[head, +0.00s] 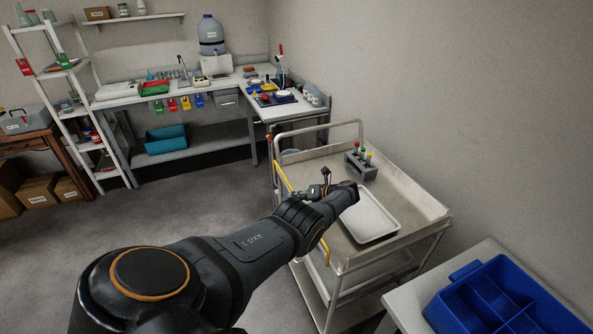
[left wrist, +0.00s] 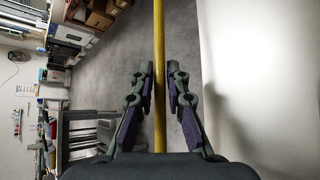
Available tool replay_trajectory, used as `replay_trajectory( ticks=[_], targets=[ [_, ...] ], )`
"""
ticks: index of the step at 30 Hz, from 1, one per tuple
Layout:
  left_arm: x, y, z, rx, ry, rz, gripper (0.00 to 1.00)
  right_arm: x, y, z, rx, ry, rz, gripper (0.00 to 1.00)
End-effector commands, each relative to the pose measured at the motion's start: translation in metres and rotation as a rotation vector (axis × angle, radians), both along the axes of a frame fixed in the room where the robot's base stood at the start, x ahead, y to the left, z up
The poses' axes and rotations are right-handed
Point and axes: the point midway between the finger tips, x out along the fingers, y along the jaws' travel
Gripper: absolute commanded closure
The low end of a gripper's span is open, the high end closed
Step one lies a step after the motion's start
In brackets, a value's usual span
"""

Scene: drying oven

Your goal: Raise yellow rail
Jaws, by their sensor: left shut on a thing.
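The yellow rail (head: 282,177) runs along the left side of the steel cart in the head view. My left arm hides its middle part, and its lower end shows again below the arm. In the left wrist view, the yellow rail (left wrist: 159,30) passes lengthwise between the two fingers of my left gripper (left wrist: 160,85). The gripper is shut on it. In the head view, my left gripper (head: 340,196) is over the cart's left side, and its fingertips are hard to make out. My right gripper is not in view.
A blue divided bin (head: 490,300) sits on a table at lower right. A wall stands close on the right. Open floor (head: 200,205) lies left of the cart.

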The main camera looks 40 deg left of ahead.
Motion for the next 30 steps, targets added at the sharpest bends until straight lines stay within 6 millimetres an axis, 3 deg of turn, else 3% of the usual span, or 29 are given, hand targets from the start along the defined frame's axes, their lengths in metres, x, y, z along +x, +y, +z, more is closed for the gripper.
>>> replay_trajectory(
  ticks=[4,5,9,22,26,30],
  targets=[
    [-0.003,-0.001,-0.004,-0.005,0.007,0.003,1.00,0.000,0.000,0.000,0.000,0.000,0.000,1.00],
    [-0.003,-0.001,-0.004,-0.005,0.007,0.003,0.82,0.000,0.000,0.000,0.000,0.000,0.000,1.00],
    [-0.002,-0.001,-0.003,-0.004,0.005,0.003,0.66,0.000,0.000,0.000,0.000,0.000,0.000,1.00],
    [0.002,-0.009,0.003,0.000,0.000,0.000,0.66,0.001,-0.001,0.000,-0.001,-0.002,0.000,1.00],
    [0.004,-0.024,0.011,-0.002,-0.001,0.000,0.66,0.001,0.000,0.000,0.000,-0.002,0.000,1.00],
    [0.011,-0.055,0.029,-0.006,-0.001,-0.001,0.66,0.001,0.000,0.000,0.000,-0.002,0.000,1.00]
  ],
)
